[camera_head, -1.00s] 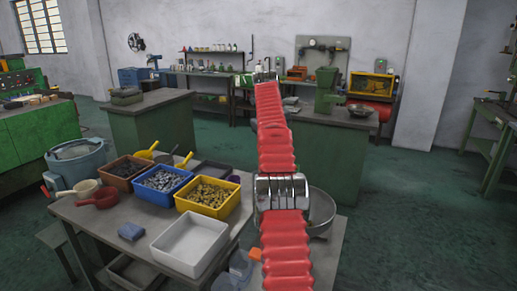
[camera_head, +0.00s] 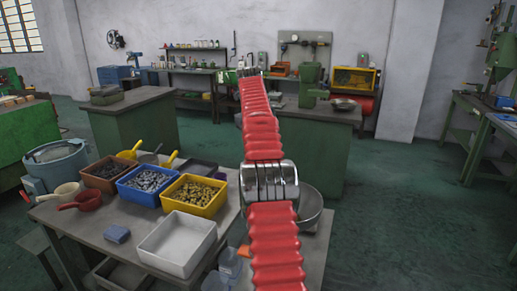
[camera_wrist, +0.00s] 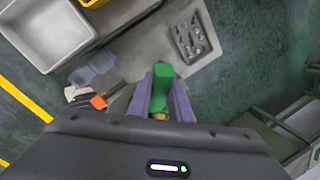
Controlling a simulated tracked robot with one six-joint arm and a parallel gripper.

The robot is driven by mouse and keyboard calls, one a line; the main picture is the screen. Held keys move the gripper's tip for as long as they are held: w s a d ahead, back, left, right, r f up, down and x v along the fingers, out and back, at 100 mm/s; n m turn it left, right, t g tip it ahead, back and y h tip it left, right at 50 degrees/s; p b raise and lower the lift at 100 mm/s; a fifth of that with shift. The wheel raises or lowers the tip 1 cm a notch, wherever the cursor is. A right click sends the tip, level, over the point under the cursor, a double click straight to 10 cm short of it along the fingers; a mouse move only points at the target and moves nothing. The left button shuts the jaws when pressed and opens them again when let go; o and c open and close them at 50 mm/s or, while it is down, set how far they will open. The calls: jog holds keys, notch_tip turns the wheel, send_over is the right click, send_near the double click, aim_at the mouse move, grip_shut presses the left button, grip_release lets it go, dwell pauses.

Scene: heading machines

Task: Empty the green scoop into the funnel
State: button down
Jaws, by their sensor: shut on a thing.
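In the wrist view my gripper (camera_wrist: 159,88) has its purple fingers shut on the green handle of the green scoop (camera_wrist: 162,80). The scoop's bowl is not visible there, so its contents cannot be told. In the head view my red arm hides most of the gripper and scoop at its far end. I cannot pick out the funnel with certainty. A grey metal dish (camera_head: 344,103) sits at the green machine on the back bench, and a larger metal bowl (camera_head: 311,207) is partly behind my arm.
A near table holds brown (camera_head: 104,174), blue (camera_head: 148,183) and yellow (camera_head: 196,194) bins of small parts and an empty white tray (camera_head: 178,243). A grey tray with several pieces (camera_wrist: 190,38) shows in the wrist view. Open floor (camera_head: 410,220) lies to the right.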

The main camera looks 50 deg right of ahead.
jog(key=shift+s+a+f+t, duration=0.15)
jog(key=shift+s+t, duration=0.35)
jog(key=shift+t, duration=0.7)
jog(key=shift+s+a+r+m+t+h, duration=0.15)
jog(key=shift+s+r+t+h, duration=0.1)
jog(key=shift+s+r+t, duration=0.35)
jog(key=shift+s+r+m+t+h, duration=0.15)
jog(key=shift+s+r+t+h, duration=0.2)
jog(key=shift+t, duration=0.45)
jog(key=shift+s+a+r+t+h, duration=0.2)
jog(key=shift+s+r+t, duration=0.15)
jog(key=shift+s+t, duration=0.4)
jog(key=shift+s+a+r+t+h, duration=0.1)
jog(key=shift+s+r+t+h, duration=0.2)
jog(key=shift+t, duration=0.65)
jog(key=shift+s+a+r+m+t, duration=0.1)
jog(key=shift+s+m+t, duration=0.2)
jog(key=shift+s+t, duration=0.55)
jog(key=shift+s, duration=0.1)
